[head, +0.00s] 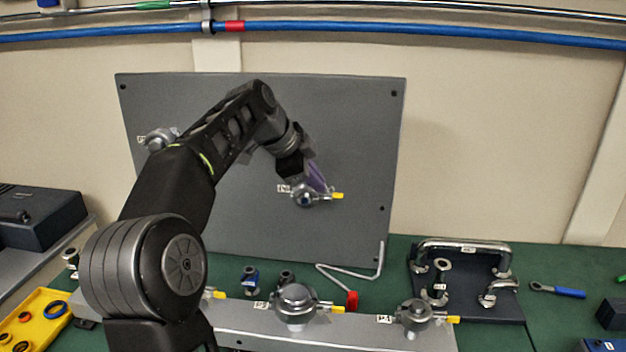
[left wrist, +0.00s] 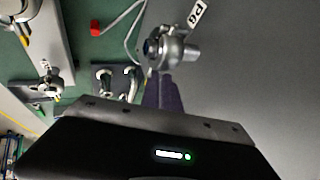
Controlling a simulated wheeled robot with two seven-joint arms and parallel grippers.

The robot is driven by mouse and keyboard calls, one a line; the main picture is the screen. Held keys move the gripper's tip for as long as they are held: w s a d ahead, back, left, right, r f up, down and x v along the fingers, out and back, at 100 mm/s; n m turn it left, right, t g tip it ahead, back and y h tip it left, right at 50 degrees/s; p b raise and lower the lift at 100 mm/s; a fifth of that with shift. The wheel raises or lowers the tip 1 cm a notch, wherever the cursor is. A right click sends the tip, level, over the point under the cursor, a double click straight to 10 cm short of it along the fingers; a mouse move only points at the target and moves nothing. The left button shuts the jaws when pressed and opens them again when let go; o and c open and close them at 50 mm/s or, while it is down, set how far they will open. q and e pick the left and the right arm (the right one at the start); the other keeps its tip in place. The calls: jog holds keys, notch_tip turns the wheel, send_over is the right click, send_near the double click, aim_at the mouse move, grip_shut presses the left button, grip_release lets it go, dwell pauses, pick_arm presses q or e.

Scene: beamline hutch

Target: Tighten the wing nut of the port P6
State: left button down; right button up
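The port P6 (head: 304,197) is a round metal clamped fitting on the grey upright panel, with a label to its left and a yellow wing nut (head: 337,195) on its right side. In the left wrist view the port (left wrist: 168,50) sits at upper middle beside its P6 label. My left gripper (head: 318,180) reaches it from above, its purple fingers at the port's wing nut side. In the left wrist view the fingers (left wrist: 162,92) are close together and hide the wing nut; whether they grip it is unclear. My right gripper is out of view.
Other ports with yellow wing nuts sit on a grey bench rail (head: 370,325) below. A bent rod with a red end (head: 352,299) leans near the panel. A dark tray (head: 466,300) with metal handles is at right, a yellow tray (head: 35,325) at lower left.

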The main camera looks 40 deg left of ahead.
pick_arm(q)
jog(key=shift+w+d+f, duration=0.1)
jog(key=shift+d+f, duration=0.3)
jog(key=shift+d, duration=0.15)
jog(key=shift+r, duration=0.4)
jog(key=a+v, duration=0.1)
jog(key=v, duration=0.7)
jog(key=shift+f, duration=0.1)
